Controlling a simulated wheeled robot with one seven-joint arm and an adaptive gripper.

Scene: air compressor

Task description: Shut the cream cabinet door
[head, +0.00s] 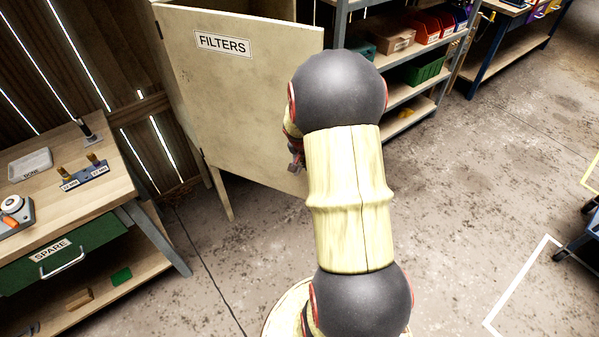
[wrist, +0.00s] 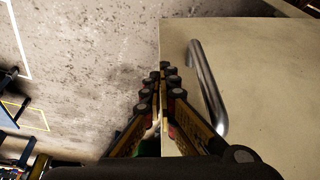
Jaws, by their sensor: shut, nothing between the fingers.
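The cream cabinet door (head: 240,100) stands open in the head view, with a FILTERS label (head: 222,43) near its top and its hinges on the left. In the wrist view the door (wrist: 270,70) fills the right side, and its silver bar handle (wrist: 208,85) runs beside its free edge. My gripper (wrist: 165,70) is shut and empty, with its fingertips over the door's free edge, left of the handle. I cannot tell if they touch the door. In the head view my arm hides most of the gripper and the door's handle.
A workbench (head: 100,195) with a green SPARE drawer (head: 70,245) stands at the left. Shelving with coloured bins (head: 425,27) stands behind, to the right of the cabinet. A blue-framed bench (head: 505,50) is at the back right.

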